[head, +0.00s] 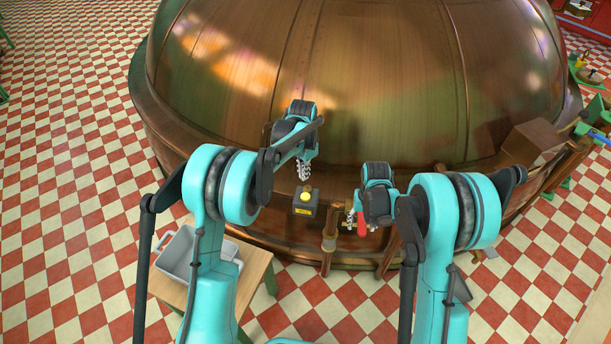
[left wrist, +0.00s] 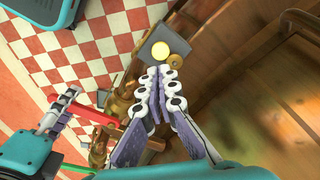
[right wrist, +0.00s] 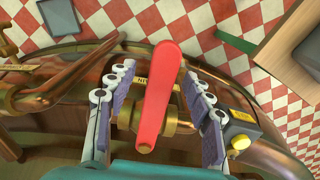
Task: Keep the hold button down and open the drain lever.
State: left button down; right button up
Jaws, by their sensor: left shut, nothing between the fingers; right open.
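The hold button (head: 306,195) is a yellow knob on a dark box with a yellow label, at the kettle's front. My left gripper (head: 304,176) is shut and empty, its fingertips pointing down just above the button. In the left wrist view the tips lie close to the yellow button (left wrist: 161,50); I cannot tell whether they touch. The drain lever (head: 362,224) is a red handle on a brass valve. In the right wrist view my right gripper (right wrist: 158,74) is open, with its fingers either side of the red lever (right wrist: 163,90), not closed on it.
The large copper kettle (head: 330,80) fills the back. Brass pipework (head: 329,243) stands between button box and lever. A grey tub (head: 190,252) sits on a small wooden table (head: 256,268) at the left. A brown box (head: 532,142) stands at the right. The checkered floor is mostly clear.

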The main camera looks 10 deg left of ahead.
pick_arm(q)
jog(key=shift+m, duration=0.3)
jog(key=shift+w+d+f, duration=0.1)
jog(key=shift+w+f, duration=0.05)
jog(key=shift+f, duration=1.4)
jog(key=shift+w+d+f, duration=0.1)
jog(key=shift+f, duration=1.5)
jog(key=shift+w+f, duration=0.15)
jog(key=shift+f, duration=1.4)
jog(key=shift+f, duration=0.1)
